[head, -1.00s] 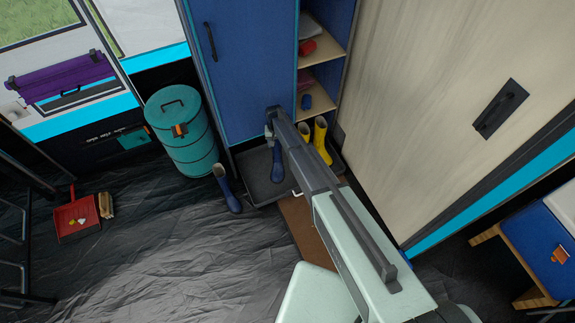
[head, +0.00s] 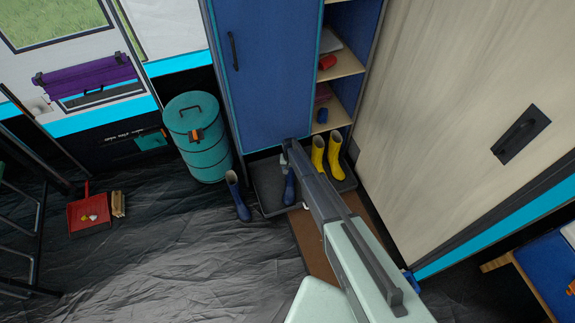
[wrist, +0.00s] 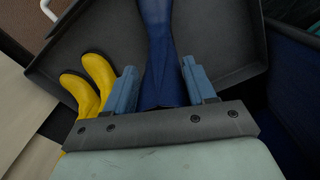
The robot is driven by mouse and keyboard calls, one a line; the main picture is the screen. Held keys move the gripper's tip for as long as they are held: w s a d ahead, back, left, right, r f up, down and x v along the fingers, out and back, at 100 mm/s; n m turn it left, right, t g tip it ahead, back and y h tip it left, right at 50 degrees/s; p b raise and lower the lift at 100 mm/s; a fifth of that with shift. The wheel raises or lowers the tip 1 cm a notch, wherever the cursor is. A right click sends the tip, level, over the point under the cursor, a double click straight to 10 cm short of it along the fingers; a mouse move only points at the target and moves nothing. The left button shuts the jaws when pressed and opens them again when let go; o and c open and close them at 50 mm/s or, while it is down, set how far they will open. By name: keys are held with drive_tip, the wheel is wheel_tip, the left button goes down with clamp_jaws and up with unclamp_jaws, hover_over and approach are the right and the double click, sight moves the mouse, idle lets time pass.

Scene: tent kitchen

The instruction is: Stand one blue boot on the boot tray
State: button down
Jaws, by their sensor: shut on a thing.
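A blue boot (head: 289,190) is over the dark grey boot tray (head: 264,181), toe toward the tray's front edge. My gripper (head: 287,157) is shut on its shaft. In the wrist view the boot (wrist: 158,60) runs between both fingers, with the tray floor (wrist: 215,45) around it. I cannot tell whether its sole touches the tray. A second blue boot (head: 238,199) stands on the floor just left of the tray. Two yellow boots (head: 335,160) stand at the tray's right side, partly behind my arm; they also show in the wrist view (wrist: 98,72).
A blue cabinet (head: 268,75) with open shelves (head: 340,66) rises behind the tray. A teal canister (head: 198,138) stands to the left. A brown mat (head: 310,243) lies in front. A red dustpan (head: 88,211) lies at far left. The dark floor between is clear.

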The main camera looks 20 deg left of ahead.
drive_tip(key=shift+w+a+f, duration=0.3)
drive_tip(key=shift+w+a, duration=0.4)
drive_tip(key=shift+w+a+f, duration=0.25)
drive_tip(key=shift+w+a, duration=0.45)
drive_tip(key=shift+f, duration=0.1)
drive_tip(key=shift+c, duration=1.7)
unclamp_jaws()
wheel_tip(320, 180, up, 12)
